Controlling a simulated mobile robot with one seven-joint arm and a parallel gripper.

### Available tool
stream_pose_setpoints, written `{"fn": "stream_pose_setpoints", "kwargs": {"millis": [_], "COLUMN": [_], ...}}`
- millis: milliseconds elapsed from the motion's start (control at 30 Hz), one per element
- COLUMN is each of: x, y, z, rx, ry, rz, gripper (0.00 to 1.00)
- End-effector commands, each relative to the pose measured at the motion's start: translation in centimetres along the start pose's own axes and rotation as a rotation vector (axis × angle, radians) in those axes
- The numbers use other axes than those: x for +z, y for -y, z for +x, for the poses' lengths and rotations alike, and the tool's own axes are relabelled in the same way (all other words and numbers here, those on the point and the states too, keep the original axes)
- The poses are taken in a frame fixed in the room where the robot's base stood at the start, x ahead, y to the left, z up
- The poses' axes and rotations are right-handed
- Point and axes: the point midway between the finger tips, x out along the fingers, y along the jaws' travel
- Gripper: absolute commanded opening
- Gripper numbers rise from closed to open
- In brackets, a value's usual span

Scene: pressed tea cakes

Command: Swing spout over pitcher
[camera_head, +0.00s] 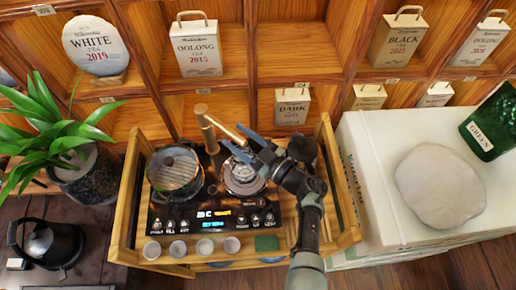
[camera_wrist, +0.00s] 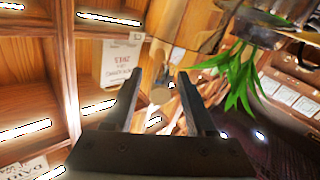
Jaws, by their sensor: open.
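The spout (camera_head: 223,127) is a tan and metal tube that slants right and down from an upright post (camera_head: 208,133) at the back of the black tea stove. My gripper (camera_head: 238,141) is open, its blue-tipped fingers at the spout's outer part. In the wrist view, a round tan end (camera_wrist: 160,95) shows between the open fingers (camera_wrist: 162,82); I cannot tell if they touch it. A metal-and-glass vessel (camera_head: 242,178), perhaps the pitcher, stands on the stove's right side, below my gripper and partly hidden by it. A lidded glass pot (camera_head: 175,173) stands on the left side.
The stove (camera_head: 190,222) sits in a wooden cart (camera_head: 121,215) with raised sides. Several small cups (camera_head: 178,249) line its front. A dark round object (camera_head: 302,148) is by my wrist. Shelves with tea boxes (camera_head: 196,47) rise behind; a potted plant (camera_head: 80,165) stands left, a white box (camera_head: 365,190) right.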

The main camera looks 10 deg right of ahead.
Motion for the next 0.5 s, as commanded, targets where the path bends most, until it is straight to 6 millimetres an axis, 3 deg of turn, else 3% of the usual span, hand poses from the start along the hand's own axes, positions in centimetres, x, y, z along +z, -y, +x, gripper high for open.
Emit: {"fn": "stream_pose_setpoints", "kwargs": {"millis": [200,500], "x": [0.1,0.0], "y": [-0.1,0.0], "z": [-5.1,-8.5], "rx": [0.005,0.000], "ry": [0.001,0.001], "rz": [0.001,0.000], "gripper": [0.56,0.56]}}
